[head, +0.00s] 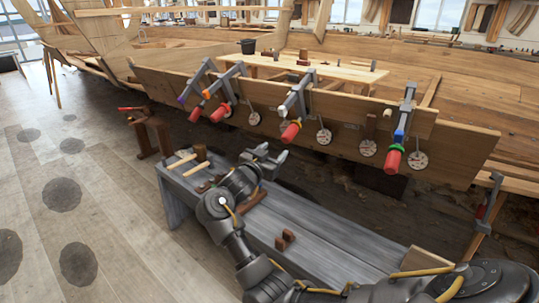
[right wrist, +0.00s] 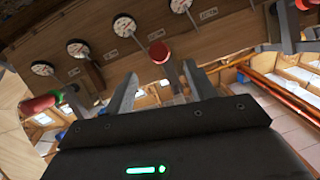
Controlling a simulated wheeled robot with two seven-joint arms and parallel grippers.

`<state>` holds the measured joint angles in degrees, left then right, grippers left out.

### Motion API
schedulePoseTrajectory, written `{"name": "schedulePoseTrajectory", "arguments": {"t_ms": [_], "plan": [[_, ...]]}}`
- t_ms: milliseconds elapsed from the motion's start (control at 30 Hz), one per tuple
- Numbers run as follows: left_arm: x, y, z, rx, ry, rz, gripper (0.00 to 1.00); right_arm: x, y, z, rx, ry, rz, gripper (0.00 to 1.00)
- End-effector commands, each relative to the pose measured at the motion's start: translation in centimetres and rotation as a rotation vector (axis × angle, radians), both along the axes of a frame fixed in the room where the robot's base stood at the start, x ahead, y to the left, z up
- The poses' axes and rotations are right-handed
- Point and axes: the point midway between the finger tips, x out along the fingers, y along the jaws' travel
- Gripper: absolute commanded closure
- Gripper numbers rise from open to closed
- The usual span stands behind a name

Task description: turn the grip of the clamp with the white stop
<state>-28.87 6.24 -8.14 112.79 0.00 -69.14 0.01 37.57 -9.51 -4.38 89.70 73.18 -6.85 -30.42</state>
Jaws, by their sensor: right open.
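The clamp with the white stop (head: 283,109) sits third from the left on the plank, and its red grip (head: 290,132) hangs at the plank's front. My right gripper (head: 273,153) is open, below and slightly left of this grip in the head view. In the right wrist view a red grip (right wrist: 159,52), which looks like the same one, shows nearly end-on beyond the gap between the open fingers (right wrist: 159,70). The gap looks empty. The white stop cannot be made out in the wrist view. My left gripper is not in view.
Neighbouring clamps have a purple stop (head: 182,99), an orange stop (head: 207,94) and a blue stop (head: 399,135). Dial gauges (head: 324,136) hang along the plank (head: 345,108). A grey bench (head: 330,257) with mallets and wooden blocks lies under my right arm.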

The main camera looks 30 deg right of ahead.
Motion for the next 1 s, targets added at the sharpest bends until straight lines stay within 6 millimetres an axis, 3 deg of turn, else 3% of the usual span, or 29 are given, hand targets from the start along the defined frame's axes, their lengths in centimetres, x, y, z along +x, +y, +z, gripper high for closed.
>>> {"name": "schedulePoseTrajectory", "arguments": {"t_ms": [267, 700, 1000], "plan": [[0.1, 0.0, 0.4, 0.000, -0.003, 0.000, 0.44, 0.1, -0.9, 0.5, 0.008, -0.012, -0.013, 0.44], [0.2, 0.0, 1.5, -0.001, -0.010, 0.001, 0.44, 3.4, -7.7, 0.4, 0.008, -0.010, -0.013, 0.44], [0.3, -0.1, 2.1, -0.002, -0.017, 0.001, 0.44, 4.5, -9.8, 0.4, 0.009, -0.011, -0.011, 0.44]]}}
